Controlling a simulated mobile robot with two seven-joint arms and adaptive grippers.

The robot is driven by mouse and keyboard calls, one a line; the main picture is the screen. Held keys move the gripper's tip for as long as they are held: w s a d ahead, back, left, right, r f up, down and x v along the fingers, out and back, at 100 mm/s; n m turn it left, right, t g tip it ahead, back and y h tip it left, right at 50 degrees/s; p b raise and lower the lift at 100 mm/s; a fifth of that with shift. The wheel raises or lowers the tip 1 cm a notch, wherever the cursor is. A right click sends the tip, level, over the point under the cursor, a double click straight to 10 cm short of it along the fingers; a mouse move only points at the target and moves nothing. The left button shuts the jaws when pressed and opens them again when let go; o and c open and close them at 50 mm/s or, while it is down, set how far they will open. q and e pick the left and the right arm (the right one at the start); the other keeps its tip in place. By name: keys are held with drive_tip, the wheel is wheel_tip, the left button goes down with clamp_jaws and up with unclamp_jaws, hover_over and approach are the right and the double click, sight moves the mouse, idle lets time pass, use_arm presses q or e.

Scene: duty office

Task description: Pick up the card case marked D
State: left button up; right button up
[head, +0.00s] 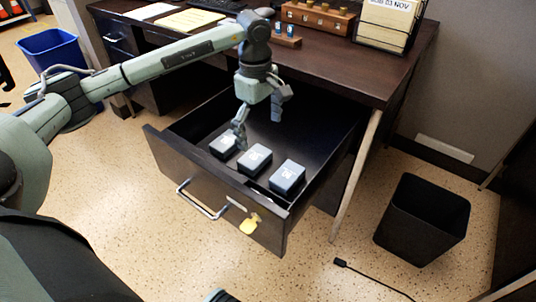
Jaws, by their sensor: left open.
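Three small grey card cases with pale markings on top lie in a row in the open dark drawer (310,128): a left case (223,146), a middle case (254,160) and a right case (287,178). The markings are too small to read, so I cannot tell which case is D. My left gripper (258,122) points down into the drawer, open and empty. One finger hangs by the left case and covers part of it. I cannot tell whether it touches. My right gripper is out of view.
The drawer front has a metal handle (201,199) and a yellow tag (250,223). The desk top (340,60) overhangs the drawer's back. A black bin (423,220) stands right, a blue bin (52,52) left. A cable (372,277) lies on the floor.

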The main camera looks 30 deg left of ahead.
sight(255, 155)
use_arm(q)
drive_tip(key=shift+a+f, duration=0.25)
drive_tip(key=shift+a, duration=0.25)
drive_tip(key=f, duration=0.7)
drive_tip(key=shift+s+a+f, duration=0.1)
drive_tip(key=shift+s+a, duration=0.1)
drive_tip(key=shift+s, duration=0.2)
drive_tip(key=c, duration=1.2)
drive_tip(key=shift+c, duration=0.2)
